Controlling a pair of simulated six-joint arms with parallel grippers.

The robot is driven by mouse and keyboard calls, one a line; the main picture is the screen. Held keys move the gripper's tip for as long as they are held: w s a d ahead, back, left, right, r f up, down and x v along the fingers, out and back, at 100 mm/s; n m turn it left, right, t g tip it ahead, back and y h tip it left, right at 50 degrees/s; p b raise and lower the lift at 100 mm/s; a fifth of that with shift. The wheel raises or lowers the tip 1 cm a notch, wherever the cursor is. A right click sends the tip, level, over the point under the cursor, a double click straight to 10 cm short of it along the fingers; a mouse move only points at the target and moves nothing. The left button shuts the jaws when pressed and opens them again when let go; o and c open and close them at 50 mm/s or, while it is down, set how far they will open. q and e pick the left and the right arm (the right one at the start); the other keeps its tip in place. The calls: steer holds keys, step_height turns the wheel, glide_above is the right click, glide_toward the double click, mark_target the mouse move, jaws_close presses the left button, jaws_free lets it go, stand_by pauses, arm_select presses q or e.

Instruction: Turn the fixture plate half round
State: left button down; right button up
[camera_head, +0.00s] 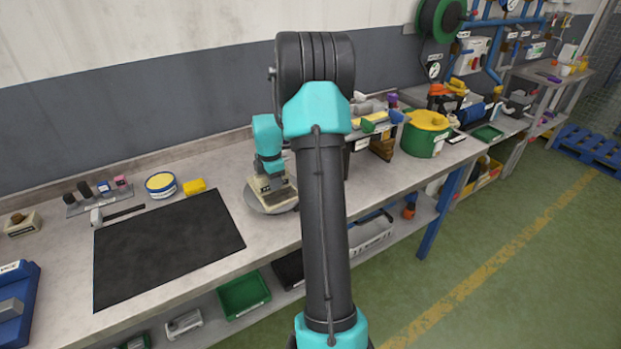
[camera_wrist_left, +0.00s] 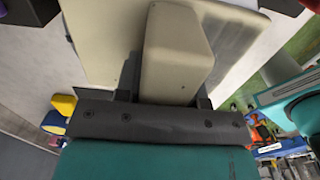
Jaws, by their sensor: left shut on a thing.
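The fixture plate (camera_head: 263,185) is a beige piece with a darker front side. It sits on a round grey turntable disc (camera_head: 258,204) on the bench. My left gripper (camera_head: 270,166) reaches down onto the plate from above. In the left wrist view, the gripper (camera_wrist_left: 158,98) is shut on a raised beige block (camera_wrist_left: 177,50) that stands on the beige plate (camera_wrist_left: 95,45). My own arm hides part of the bench right of the disc. My right gripper is not in view.
A black mat (camera_head: 165,248) lies on the bench to the left.

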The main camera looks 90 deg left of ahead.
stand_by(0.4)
arm_select(q)
steer(key=c, duration=0.7)
jaws_free()
step_height(320, 180, up, 17)
steer(key=shift+r, duration=0.2)
